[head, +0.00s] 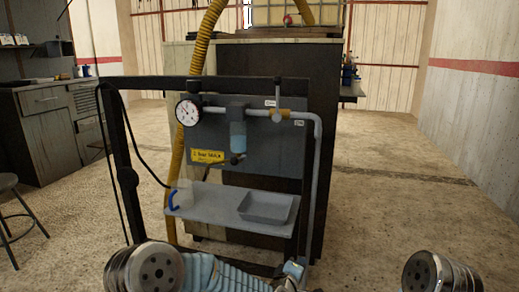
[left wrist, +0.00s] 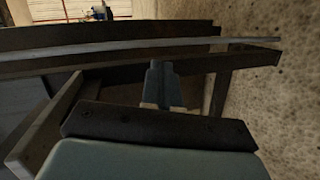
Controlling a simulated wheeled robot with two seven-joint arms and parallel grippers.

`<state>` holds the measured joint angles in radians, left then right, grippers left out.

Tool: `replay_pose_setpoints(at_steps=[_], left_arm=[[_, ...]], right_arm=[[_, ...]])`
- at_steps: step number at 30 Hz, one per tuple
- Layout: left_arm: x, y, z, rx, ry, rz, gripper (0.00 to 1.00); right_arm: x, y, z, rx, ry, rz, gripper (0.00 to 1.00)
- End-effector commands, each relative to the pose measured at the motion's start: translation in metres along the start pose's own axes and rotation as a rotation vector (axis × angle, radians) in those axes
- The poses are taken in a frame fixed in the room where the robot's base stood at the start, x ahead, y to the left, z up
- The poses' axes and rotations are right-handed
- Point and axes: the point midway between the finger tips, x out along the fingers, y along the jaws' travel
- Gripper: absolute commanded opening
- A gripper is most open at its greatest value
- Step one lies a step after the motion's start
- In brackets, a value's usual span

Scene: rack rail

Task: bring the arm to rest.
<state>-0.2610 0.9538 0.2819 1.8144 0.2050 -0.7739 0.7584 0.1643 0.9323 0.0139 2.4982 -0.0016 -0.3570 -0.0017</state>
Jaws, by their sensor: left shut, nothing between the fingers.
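My left arm (head: 225,272) comes in low from the left in the head view and reaches toward the foot of the dark rack frame (head: 122,165). My left gripper (head: 296,266) is at the arm's end, low in the picture, below the grey shelf. In the left wrist view its fingers (left wrist: 165,85) are together with nothing between them. Dark and grey bars cross the view around the fingers; I cannot tell whether they touch. Of my right arm only a round grey link shows at the lower right, and its gripper is out of sight.
The rack carries a gauge (head: 188,112), a filter bowl (head: 238,137) and a grey pipe (head: 317,170). The shelf (head: 205,200) holds a grey tray (head: 267,207) and a blue hook-shaped piece (head: 173,200). A stool (head: 15,215) stands left. The floor at right is clear.

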Motion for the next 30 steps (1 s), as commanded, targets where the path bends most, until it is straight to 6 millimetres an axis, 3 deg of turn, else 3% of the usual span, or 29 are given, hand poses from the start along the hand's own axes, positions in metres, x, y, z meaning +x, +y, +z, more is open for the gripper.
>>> replay_pose_setpoints(at_steps=[1,3,6,9,12,15,19,22,30], left_arm=[[-0.014,-0.038,-0.012,0.074,-0.024,-0.093,0.00],[-0.038,-0.095,-0.023,0.183,-0.078,-0.221,0.00],[-0.086,-0.168,-0.034,0.312,-0.182,-0.393,0.00],[-0.146,-0.231,-0.037,0.411,-0.316,-0.549,0.00],[-0.209,-0.277,-0.033,0.473,-0.460,-0.667,0.00],[-0.263,-0.304,-0.025,0.506,-0.589,-0.743,0.00],[-0.307,-0.320,-0.016,0.522,-0.698,-0.788,0.00],[-0.320,-0.324,-0.012,0.526,-0.733,-0.800,0.00],[-0.320,-0.324,-0.012,0.526,-0.733,-0.800,0.00]], right_arm=[[-0.007,-0.003,0.000,0.000,0.000,0.000,0.00],[-0.011,-0.005,0.000,-0.001,-0.001,0.000,0.00],[-0.017,-0.007,0.001,-0.002,-0.001,0.000,0.00],[-0.023,-0.010,0.001,-0.002,-0.001,-0.001,0.00],[-0.028,-0.012,0.001,-0.003,-0.001,-0.001,0.00],[-0.032,-0.014,0.001,-0.004,-0.001,-0.001,0.00],[-0.034,-0.015,0.001,-0.004,-0.001,-0.001,0.00],[-0.034,-0.015,0.001,-0.004,-0.001,-0.001,0.00],[-0.034,-0.015,0.001,-0.004,-0.001,-0.001,0.00]])
